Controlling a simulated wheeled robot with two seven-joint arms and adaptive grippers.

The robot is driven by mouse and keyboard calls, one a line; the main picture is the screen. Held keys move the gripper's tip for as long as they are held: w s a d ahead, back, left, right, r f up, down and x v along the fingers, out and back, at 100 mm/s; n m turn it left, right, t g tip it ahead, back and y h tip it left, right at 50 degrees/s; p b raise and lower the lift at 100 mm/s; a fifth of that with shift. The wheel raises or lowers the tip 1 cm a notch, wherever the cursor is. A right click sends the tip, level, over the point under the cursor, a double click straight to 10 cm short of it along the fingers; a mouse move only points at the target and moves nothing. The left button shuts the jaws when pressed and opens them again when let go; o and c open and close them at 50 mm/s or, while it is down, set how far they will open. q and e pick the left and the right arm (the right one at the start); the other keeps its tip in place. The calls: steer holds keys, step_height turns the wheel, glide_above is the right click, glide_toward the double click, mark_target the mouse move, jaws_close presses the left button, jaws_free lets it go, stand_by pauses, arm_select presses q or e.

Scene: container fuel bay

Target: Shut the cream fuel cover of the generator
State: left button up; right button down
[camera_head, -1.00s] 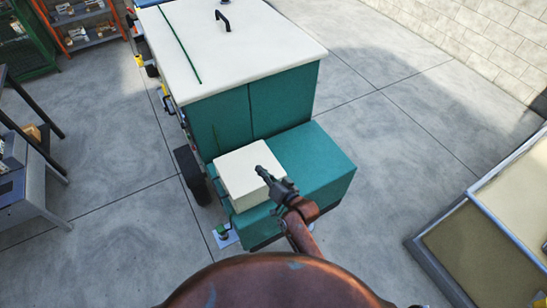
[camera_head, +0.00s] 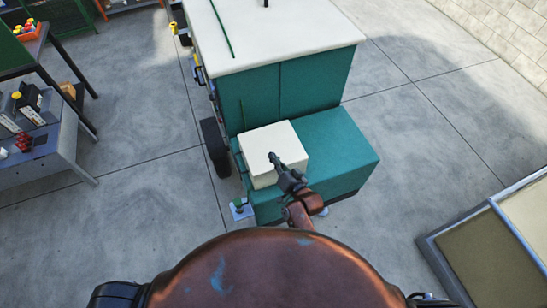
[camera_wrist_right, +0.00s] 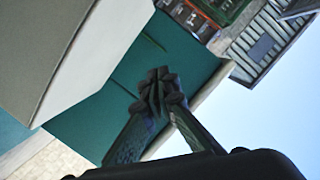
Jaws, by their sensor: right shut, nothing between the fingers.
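The cream fuel cover (camera_head: 268,138) is a box-like lid on the left part of the generator's low teal front section. It looks lowered onto that section, but I cannot tell whether it is fully shut. It also shows close by at the upper left of the right wrist view (camera_wrist_right: 75,50). The generator (camera_head: 262,95) has teal sides and a cream top. My right gripper (camera_head: 272,157) is shut and empty, over or beside the cover in the head view. Its closed fingertips show in the right wrist view (camera_wrist_right: 158,82), apart from the cover there. My left gripper is not in view.
A workbench (camera_head: 45,150) with bottles stands at the left. A framed tray-like panel (camera_head: 490,255) lies at the lower right. A black wheel (camera_head: 215,148) is at the generator's left side. Open concrete floor (camera_head: 420,150) lies to the right.

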steer(key=s+d+r+p, duration=0.2)
steer(key=s+d+r, duration=0.3)
steer(key=s, duration=0.4)
steer(key=s+d+f+g+h+b, duration=0.1)
steer(key=d+f+h+b, duration=0.15)
steer(key=f, duration=1.05)
steer(key=s+d+f+g+h+b, duration=0.15)
steer(key=d+f, duration=0.25)
steer(key=f, duration=0.9)
steer(key=s+d+f+n+g+h+b, duration=0.15)
steer(key=s+d+f, duration=0.3)
steer(key=f, duration=0.55)
steer(key=s+d+f+g+b, duration=0.25)
steer(key=s+d+f, duration=0.2)
steer(key=f, duration=0.65)
steer(key=s+d+f+g+h+b, duration=0.1)
steer(key=s+d+f+g+b, duration=0.1)
steer(key=s+d+f, duration=0.3)
steer(key=s+d+f+g+h+b, duration=0.1)
steer(key=s+d+f+b, duration=0.2)
steer(key=s+f, duration=0.9)
steer(key=s+d+f+g+h+b, duration=0.1)
steer(key=s+d+f, duration=0.7)
steer(key=s, duration=1)
steer(key=d+n+g+b, duration=0.1)
steer(key=b, duration=0.1)
steer(key=shift+s+f+g+b, duration=0.3)
steer(key=shift+g, duration=0.05)
steer(key=shift+d, duration=0.1)
